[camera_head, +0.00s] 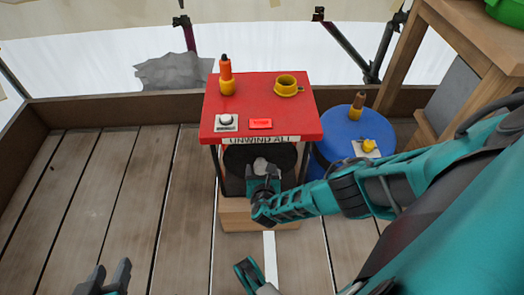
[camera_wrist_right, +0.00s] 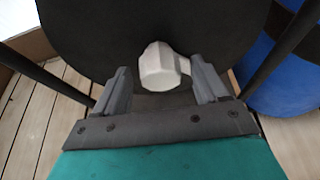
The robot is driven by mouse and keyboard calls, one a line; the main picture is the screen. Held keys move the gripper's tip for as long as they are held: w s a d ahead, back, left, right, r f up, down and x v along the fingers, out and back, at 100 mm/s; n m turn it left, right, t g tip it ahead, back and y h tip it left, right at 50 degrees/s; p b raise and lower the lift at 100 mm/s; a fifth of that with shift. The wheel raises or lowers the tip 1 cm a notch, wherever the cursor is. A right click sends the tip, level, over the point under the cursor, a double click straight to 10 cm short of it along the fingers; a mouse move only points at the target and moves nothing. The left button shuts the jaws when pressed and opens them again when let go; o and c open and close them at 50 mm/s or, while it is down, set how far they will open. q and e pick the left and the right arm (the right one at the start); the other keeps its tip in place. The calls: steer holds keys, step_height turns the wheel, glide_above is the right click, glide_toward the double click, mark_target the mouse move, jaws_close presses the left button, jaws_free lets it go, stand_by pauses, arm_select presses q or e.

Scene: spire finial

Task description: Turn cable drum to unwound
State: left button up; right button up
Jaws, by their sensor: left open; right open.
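The cable drum (camera_head: 236,160) is a black disc under a red-topped stand, above a label reading "UNWIND ALL" is on the stand's front edge. A whitish knob (camera_head: 260,163) sticks out from the drum face. My right gripper (camera_head: 263,176) is open at the drum's front. My left gripper (camera_head: 111,272) is open and empty at the lower left, over the wooden deck, away from the drum.
The red stand top (camera_head: 305,110) carries an orange-and-yellow item (camera_head: 226,72), a yellow ring (camera_head: 286,85), a white-knobbed plate (camera_head: 227,122) and a red button (camera_head: 261,124). A blue barrel (camera_head: 345,128) stands right. The deck (camera_head: 110,200) at left is clear.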

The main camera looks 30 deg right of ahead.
steer(key=shift+w+d+f, duration=0.15)
steer(key=shift+w, duration=0.15)
jaws_close()
stand_by(0.7)
